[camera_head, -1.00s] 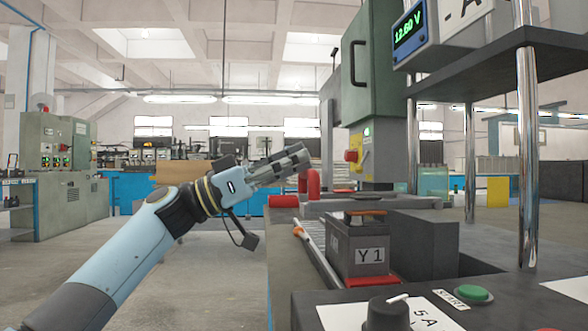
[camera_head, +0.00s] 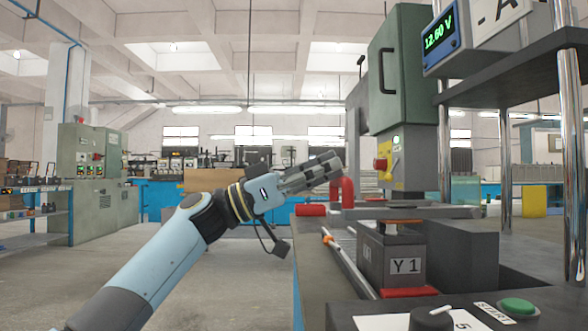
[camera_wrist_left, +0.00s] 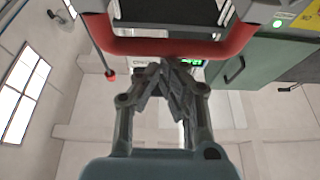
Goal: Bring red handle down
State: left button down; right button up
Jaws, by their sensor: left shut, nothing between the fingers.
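A red handle (camera_head: 347,190) stands upright at the far end of the bench, with a red horizontal end (camera_head: 311,210) to its left. In the left wrist view a red U-shaped bar (camera_wrist_left: 225,47), which looks like this handle, spans the top just beyond my fingertips. My left gripper (camera_head: 335,162) is shut and empty, its tips just above and left of the upright red part. The fingers show together in the left wrist view (camera_wrist_left: 166,80). I cannot tell whether they touch the bar. My right gripper is not in view.
A dark battery block marked Y1 (camera_head: 391,258) sits on the bench right of a rod with an orange tip (camera_head: 328,239). A green cabinet (camera_head: 402,75) with a red knob on yellow stands behind. Chrome posts (camera_head: 570,150) stand at right. Open floor lies left.

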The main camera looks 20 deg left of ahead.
pick_arm(q)
jog(key=s+a, duration=0.4)
jog(key=a, duration=0.3)
jog(key=shift+a+f, duration=0.15)
jog(key=shift+f, duration=0.3)
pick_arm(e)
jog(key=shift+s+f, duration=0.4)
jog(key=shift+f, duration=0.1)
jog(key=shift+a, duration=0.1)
